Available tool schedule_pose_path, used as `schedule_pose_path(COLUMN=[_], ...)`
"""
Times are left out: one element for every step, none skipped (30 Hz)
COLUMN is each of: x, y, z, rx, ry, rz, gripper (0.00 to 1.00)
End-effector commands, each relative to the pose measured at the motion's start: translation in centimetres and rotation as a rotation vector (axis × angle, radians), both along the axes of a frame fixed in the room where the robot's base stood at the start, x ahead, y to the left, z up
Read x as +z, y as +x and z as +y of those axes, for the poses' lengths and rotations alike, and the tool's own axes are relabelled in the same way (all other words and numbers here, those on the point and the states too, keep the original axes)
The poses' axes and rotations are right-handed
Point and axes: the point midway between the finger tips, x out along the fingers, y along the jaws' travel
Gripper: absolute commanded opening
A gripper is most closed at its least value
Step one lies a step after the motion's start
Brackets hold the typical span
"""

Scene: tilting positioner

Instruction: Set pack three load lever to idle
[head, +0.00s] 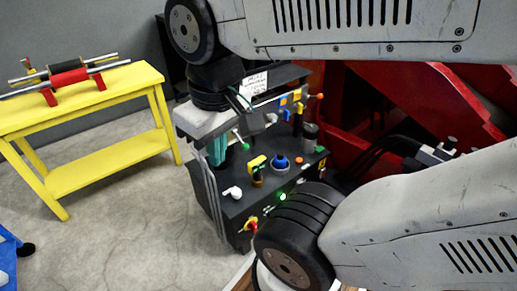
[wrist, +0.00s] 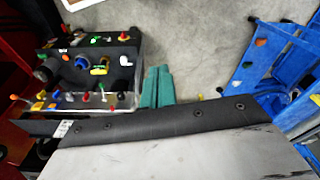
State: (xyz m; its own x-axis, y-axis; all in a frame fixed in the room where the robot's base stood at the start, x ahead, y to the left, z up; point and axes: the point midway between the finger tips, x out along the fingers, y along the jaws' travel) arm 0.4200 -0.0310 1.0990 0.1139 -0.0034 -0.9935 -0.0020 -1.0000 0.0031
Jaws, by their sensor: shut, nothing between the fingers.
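The dark control console (head: 235,208) stands in the middle of the head view and at the upper left of the wrist view (wrist: 75,75). A row of small levers with coloured knobs runs along its back, among them an orange knob (head: 320,96) and a blue knob (head: 298,108). A green-knobbed lever (head: 244,146) sticks up just right of my gripper. I cannot tell which lever belongs to pack three; lettering is unreadable. My gripper (head: 217,160) has teal fingers, shut and empty, at the console's left side. In the wrist view the fingers (wrist: 157,73) appear beside the console.
The console top also carries a blue button (head: 281,161), a yellow part (head: 256,162) and a white fitting (head: 232,192). A yellow bench (head: 110,145) stands left, red machinery (head: 350,105) behind right. A blue frame (wrist: 262,65) is right in the wrist view.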

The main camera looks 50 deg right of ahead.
Motion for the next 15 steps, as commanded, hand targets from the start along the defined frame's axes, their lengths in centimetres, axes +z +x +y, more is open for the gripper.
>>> schedule_pose_path(x=[0.01, 0.01, 0.01, 0.01, 0.01, 0.01, 0.01, 0.01, 0.01, -0.02, -0.05, -0.15, -0.25, -0.40, -0.63], y=[-0.01, -0.01, -0.01, -0.01, -0.01, -0.01, -0.01, -0.01, 0.00, 0.02, 0.07, 0.19, 0.31, 0.49, 0.82], z=[0.00, 0.00, 0.00, 0.00, 0.00, 0.00, 0.00, 0.00, 0.01, 0.02, 0.05, 0.14, 0.24, 0.35, 0.50], rx=[0.000, 0.000, 0.000, 0.000, 0.000, 0.000, 0.000, 0.000, 0.000, -0.002, -0.005, -0.015, -0.025, -0.039, -0.064], ry=[0.000, 0.000, 0.000, 0.000, 0.000, 0.000, 0.000, 0.000, 0.000, 0.002, 0.007, 0.017, 0.029, 0.044, 0.072], rz=[0.000, 0.000, 0.000, 0.000, 0.000, 0.000, 0.000, 0.000, 0.000, 0.002, 0.007, 0.018, 0.030, 0.047, 0.075], gripper=[0.00, 0.00, 0.00, 0.00, 0.00, 0.00, 0.00, 0.00, 0.00, 0.00, 0.00, 0.00, 0.00, 0.00, 0.00])
